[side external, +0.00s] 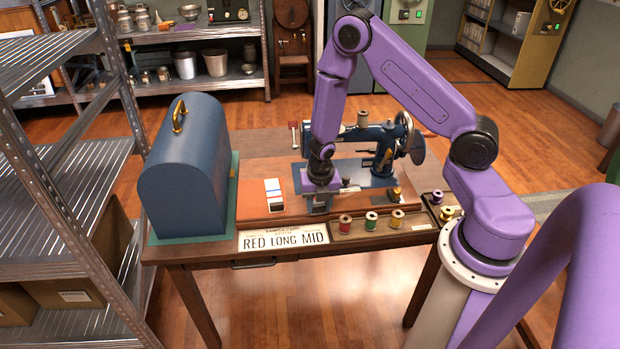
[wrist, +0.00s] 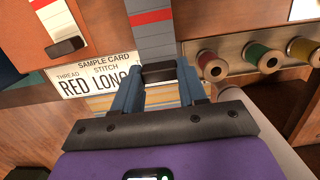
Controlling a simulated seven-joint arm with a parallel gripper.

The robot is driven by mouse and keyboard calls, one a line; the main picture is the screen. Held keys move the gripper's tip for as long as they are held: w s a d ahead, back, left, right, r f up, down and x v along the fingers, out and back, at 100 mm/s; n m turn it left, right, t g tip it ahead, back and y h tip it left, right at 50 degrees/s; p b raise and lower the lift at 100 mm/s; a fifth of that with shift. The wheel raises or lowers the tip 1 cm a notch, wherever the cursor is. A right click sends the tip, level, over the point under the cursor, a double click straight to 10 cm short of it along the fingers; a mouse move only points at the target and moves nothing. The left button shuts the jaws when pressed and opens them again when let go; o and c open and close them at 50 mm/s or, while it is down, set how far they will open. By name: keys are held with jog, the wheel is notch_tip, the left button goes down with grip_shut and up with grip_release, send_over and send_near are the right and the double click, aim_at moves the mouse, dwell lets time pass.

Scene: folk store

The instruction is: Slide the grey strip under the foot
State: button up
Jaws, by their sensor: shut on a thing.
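The grey strip (wrist: 153,25), crossed by a red band, runs up the picture in the wrist view. Its near end carries a dark block (wrist: 160,71). My gripper (wrist: 158,78) is shut on that block, one blue-grey finger on each side. In the side external view my gripper (side external: 319,204) is low over the front of the sewing machine's wooden base. The blue sewing machine (side external: 372,133) stands behind it. The foot cannot be made out; my arm covers part of the machine's head side. The strip's far end is outside the wrist view.
A white strip with coloured bands (side external: 274,192) lies left of my gripper. A card reading RED LONG MID (side external: 284,239) is at the table's front edge. Several thread spools (side external: 371,221) stand in a tray at front right. A blue domed case (side external: 187,170) stands at left.

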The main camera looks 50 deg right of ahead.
jog(key=shift+w+f, duration=0.1)
jog(key=shift+f, duration=0.75)
jog(key=shift+w+d, duration=0.2)
jog(key=shift+d, duration=0.05)
jog(key=shift+w+d, duration=0.6)
jog(key=shift+w+d+f, duration=0.1)
jog(key=shift+w+d, duration=0.25)
dwell(0.4)
jog(key=shift+w+d, duration=0.8)
jog(key=shift+w+d, duration=0.1)
jog(key=shift+f, duration=0.15)
dwell(0.3)
